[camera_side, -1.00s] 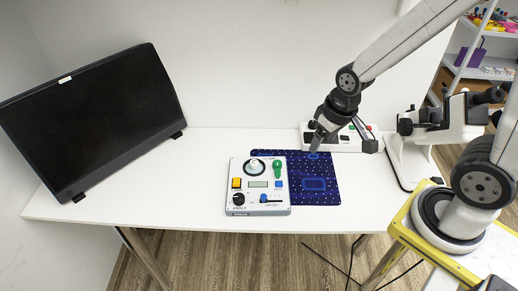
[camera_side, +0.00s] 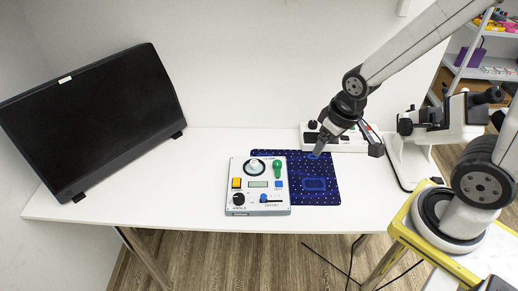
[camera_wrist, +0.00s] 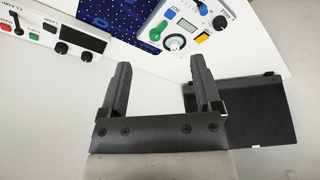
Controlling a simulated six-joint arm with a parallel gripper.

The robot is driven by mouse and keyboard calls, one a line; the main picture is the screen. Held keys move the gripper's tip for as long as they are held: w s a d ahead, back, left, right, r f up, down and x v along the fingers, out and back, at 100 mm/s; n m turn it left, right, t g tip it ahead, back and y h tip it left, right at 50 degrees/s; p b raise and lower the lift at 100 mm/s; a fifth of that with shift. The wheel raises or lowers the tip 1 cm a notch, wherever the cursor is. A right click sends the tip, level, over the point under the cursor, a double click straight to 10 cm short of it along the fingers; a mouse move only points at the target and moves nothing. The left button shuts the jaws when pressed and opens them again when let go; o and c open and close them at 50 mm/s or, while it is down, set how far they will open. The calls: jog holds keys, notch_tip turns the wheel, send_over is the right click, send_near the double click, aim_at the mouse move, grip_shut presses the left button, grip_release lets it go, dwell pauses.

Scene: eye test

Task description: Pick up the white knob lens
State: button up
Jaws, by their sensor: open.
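The white knob lens (camera_side: 254,166) is a small pale round knob in a dark ring, at the back left of a light grey control panel (camera_side: 281,210). In the wrist view the dark-ringed white knob (camera_wrist: 174,43) shows near the panel's edge, above and between my fingers. My gripper (camera_side: 318,153) is open, above the far part of a dark blue mat, to the right of the panel. In the wrist view my gripper (camera_wrist: 160,63) has both fingers apart with nothing between them.
The blue mat (camera_side: 328,196) lies partly under the panel. A white box with knobs (camera_side: 349,143) stands behind my gripper, and a white microscope (camera_side: 425,145) is to the right. A black monitor (camera_side: 95,120) stands at left. The table between monitor and panel is clear.

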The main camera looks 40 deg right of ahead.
jog(key=w+d+f+n+g+h, duration=0.1)
jog(key=d+f+n+g+h, duration=0.2)
jog(key=f+n+h, duration=0.55)
jog(key=n+t+y, duration=0.2)
jog(key=n+t, duration=1)
jog(key=n, duration=1)
send_near(255, 164)
jog(key=shift+w+d+f+m+h, duration=0.15)
jog(key=shift+w+d, duration=0.2)
jog(key=shift+d, duration=0.15)
jog(key=shift+w+d+f+m+h, duration=0.1)
jog(key=shift+w+d+f, duration=0.05)
jog(key=shift+w+d, duration=0.3)
jog(key=shift+a+f+t+y, duration=0.25)
jog(key=shift+a+t+y, duration=0.05)
jog(key=shift+a+y, duration=0.15)
jog(key=shift+x, duration=3.9)
jog(key=shift+c, duration=0.2)
